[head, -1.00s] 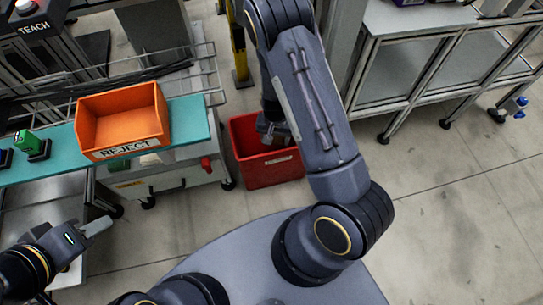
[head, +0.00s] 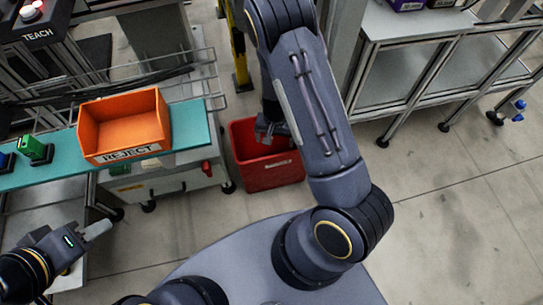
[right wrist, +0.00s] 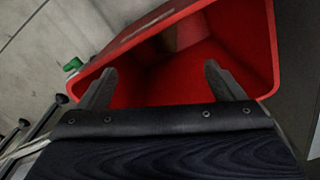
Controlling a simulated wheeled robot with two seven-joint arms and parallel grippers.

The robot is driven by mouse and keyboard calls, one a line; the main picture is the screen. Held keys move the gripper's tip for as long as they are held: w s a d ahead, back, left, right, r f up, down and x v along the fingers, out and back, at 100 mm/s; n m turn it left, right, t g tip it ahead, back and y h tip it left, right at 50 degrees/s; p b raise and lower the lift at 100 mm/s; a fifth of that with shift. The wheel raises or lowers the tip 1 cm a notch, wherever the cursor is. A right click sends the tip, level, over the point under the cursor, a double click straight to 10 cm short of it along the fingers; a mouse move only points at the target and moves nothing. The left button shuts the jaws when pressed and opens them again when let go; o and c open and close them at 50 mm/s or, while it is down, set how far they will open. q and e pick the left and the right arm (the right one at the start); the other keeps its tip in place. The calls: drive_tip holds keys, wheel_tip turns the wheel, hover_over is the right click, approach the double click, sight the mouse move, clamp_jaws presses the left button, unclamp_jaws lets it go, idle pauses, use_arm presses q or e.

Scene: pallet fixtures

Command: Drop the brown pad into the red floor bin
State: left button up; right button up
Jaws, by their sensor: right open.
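The red floor bin (head: 268,172) stands on the floor in the middle of the head view. Its open inside fills the upper part of the right wrist view (right wrist: 150,88). My right gripper (head: 268,132) is over the bin's mouth. Its two fingers are spread apart with nothing between them in the right wrist view (right wrist: 160,82). A dull brownish patch (right wrist: 186,32) shows inside the bin at its far end; it may be the brown pad, but I cannot tell for sure. My left gripper (head: 98,231) is at the lower left, away from the bin; its jaw opening is unclear.
An orange REJECT bin (head: 124,125) sits on a teal shelf (head: 190,125) left of the red bin, with a green block (head: 32,147) beside it. A grey metal bench (head: 415,75) stands at the right. The floor at the lower right is clear.

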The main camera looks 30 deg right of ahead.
wheel_tip(320, 180, up, 5)
drive_tip(key=shift+r+p, duration=0.1)
drive_tip(key=shift+p, duration=0.65)
drive_tip(key=s+a+r+n+t+y, duration=0.1)
drive_tip(key=s+a+r+y, duration=0.15)
drive_tip(key=r, duration=0.65)
drive_tip(key=s+a+r+n+t+y, duration=0.1)
drive_tip(key=s+a+r+t+y, duration=0.15)
drive_tip(key=r, duration=0.65)
drive_tip(key=s+r+n+t+h, duration=0.15)
drive_tip(key=s+r+n, duration=0.25)
drive_tip(key=s+r, duration=0.75)
wheel_tip(320, 180, up, 25)
drive_tip(key=s+p, duration=0.2)
drive_tip(key=p, duration=2.4)
drive_tip(key=shift+s+d+t, duration=0.15)
drive_tip(key=shift+t, duration=0.15)
